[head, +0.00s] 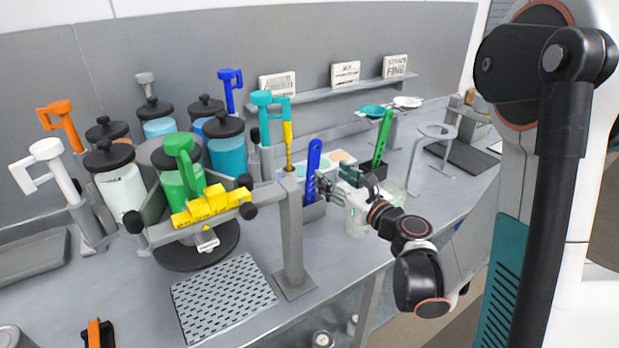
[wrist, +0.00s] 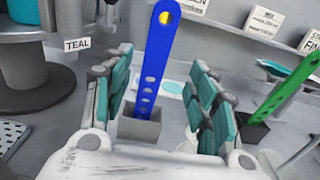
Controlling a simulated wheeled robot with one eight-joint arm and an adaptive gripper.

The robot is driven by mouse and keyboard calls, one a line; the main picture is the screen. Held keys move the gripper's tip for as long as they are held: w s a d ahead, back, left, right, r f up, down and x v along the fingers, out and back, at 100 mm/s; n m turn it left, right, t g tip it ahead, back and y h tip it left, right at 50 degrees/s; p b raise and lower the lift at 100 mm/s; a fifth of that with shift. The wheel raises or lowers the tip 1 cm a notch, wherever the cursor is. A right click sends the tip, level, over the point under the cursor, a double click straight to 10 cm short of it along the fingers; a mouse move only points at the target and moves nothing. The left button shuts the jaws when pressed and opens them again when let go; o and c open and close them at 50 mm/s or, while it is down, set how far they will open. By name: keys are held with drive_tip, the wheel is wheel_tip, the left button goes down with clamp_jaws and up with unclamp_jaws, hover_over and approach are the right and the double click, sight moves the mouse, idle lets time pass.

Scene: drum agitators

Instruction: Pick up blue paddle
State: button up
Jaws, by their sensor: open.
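The blue paddle (head: 313,165) stands upright, slightly tilted, in a small grey holder (head: 314,211) on the bench. It is long and flat with a row of holes, and in the wrist view the blue paddle (wrist: 156,65) rises between my finger pads. Its lower end is hidden inside the holder (wrist: 140,128). My gripper (head: 335,184) is just right of the paddle in the head view. In the wrist view my gripper (wrist: 160,100) is open, with teal-padded fingers on both sides of the paddle. I see no contact with it.
A green paddle (head: 383,138) stands in a dark holder (head: 370,170) to the right. A grey post (head: 291,235) with a yellow-topped crossbar stands to the left, before a carousel of coloured jars (head: 228,150). A perforated mat (head: 222,298) lies in front.

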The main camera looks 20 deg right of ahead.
sight(315, 161)
drive_tip(key=x, duration=0.4)
drive_tip(key=shift+a, duration=0.1)
drive_tip(key=shift+r+b+x, duration=0.15)
drive_tip(key=shift+b+x, duration=0.3)
drive_tip(key=shift+x, duration=0.85)
drive_tip(key=shift+r+b+x, duration=0.1)
drive_tip(key=shift+b+x, duration=0.3)
drive_tip(key=shift+x, duration=0.9)
drive_tip(key=shift+a, duration=0.15)
drive_tip(key=c, duration=1.2)
